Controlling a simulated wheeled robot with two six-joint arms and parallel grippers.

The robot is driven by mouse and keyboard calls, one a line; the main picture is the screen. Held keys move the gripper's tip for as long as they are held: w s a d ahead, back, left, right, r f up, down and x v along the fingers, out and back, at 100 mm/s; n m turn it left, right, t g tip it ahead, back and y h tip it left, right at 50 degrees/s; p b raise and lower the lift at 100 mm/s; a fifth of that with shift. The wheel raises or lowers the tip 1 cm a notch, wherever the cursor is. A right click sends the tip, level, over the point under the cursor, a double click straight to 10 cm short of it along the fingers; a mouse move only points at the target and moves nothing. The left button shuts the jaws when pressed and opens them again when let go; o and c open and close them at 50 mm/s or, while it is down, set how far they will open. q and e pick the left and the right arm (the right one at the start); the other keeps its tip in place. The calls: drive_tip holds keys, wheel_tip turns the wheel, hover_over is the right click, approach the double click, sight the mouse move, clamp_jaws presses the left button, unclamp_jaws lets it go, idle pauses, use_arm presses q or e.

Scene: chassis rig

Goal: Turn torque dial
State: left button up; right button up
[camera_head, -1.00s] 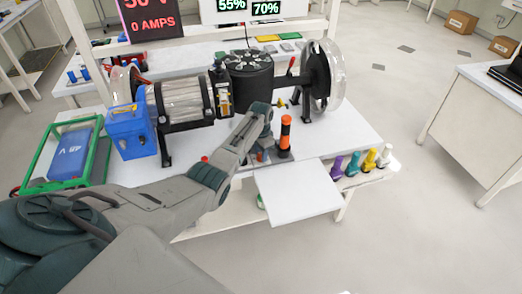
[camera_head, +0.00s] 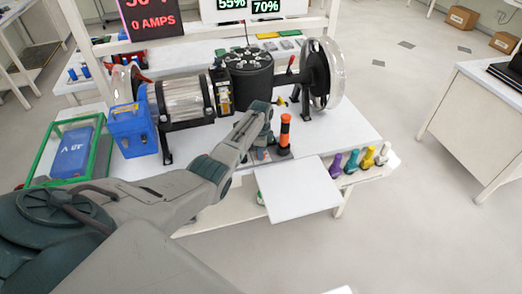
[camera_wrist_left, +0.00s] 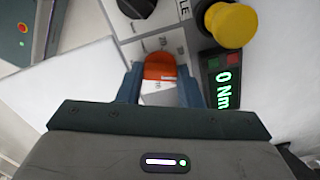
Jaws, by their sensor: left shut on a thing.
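The torque dial (camera_wrist_left: 160,72) is an orange-red knob with a pale lower part, low in the middle of the left wrist view, on a white panel with small printed marks. My left gripper (camera_wrist_left: 160,88) has its two blue fingers on either side of it and is shut on it. A dark display (camera_wrist_left: 223,88) to the right reads 0 Nm in green. In the head view my left gripper (camera_head: 260,142) reaches down at the table's front edge. The dial is mostly hidden there. My right gripper is out of view.
A yellow button (camera_wrist_left: 232,25) and a black knob (camera_wrist_left: 136,8) sit close to the dial. An upright orange-and-black tool (camera_head: 284,133) stands just right of my gripper. The chassis rig (camera_head: 248,75) stands behind. A bare white plate (camera_head: 297,188) juts out in front.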

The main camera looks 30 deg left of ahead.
use_arm(q)
drive_tip(key=shift+w+r, duration=0.1)
idle(0.4)
drive_tip(key=o, duration=1)
wheel_tip(320, 180, up, 11)
drive_tip(key=shift+f+b, duration=0.1)
drive_tip(key=shift+b, duration=0.6)
